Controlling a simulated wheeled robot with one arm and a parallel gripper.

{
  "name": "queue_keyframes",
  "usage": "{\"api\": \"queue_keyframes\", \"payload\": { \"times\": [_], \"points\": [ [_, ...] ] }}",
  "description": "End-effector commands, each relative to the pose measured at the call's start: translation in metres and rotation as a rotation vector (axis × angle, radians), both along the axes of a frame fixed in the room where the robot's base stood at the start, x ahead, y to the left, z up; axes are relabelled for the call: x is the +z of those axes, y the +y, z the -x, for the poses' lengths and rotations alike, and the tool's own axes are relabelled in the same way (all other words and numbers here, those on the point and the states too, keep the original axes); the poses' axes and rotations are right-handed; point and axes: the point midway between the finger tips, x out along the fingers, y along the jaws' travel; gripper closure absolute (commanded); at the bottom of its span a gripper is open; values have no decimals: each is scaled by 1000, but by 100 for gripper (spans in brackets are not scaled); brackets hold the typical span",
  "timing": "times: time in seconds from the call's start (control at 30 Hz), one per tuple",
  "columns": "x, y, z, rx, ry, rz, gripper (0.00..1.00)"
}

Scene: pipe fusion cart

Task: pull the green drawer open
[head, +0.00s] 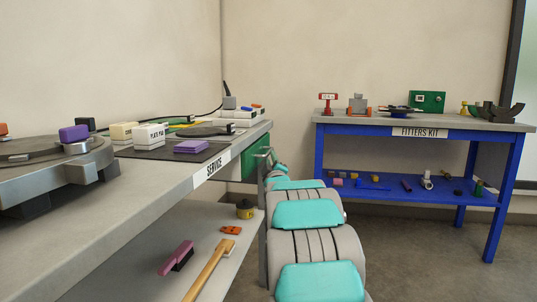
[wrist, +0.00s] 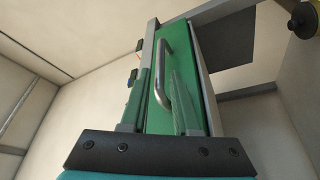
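The green drawer (head: 257,152) is under the far end of the left bench, partly hidden by the bench edge and my arm. Its green front (wrist: 190,60) fills the middle of the wrist view and looks shut, with no gap that I can see. A metal bar handle (wrist: 162,55) stands out from the front. My gripper (wrist: 160,74) is open, with one finger on each side of the handle in the wrist view. I cannot tell whether either finger touches it. In the head view my arm hides most of the gripper.
The left bench (head: 75,228) carries a round grey device, labelled blocks and a dark mat (head: 172,150). Its lower shelf (head: 212,255) holds a brush and a wooden-handled tool. A blue table (head: 400,131) with fittings stands at the back right. Floor (head: 415,255) between them is clear.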

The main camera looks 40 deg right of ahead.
Motion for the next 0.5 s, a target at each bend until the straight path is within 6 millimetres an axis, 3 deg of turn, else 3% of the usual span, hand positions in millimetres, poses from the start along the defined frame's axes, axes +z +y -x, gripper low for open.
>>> {"api": "queue_keyframes", "payload": {
  "times": [0.3, 0.5],
  "points": [
    [8, -19, -34, 0, -1, -2, 70],
    [10, -25, -45, 1, -1, -3, 70]
  ]
}}
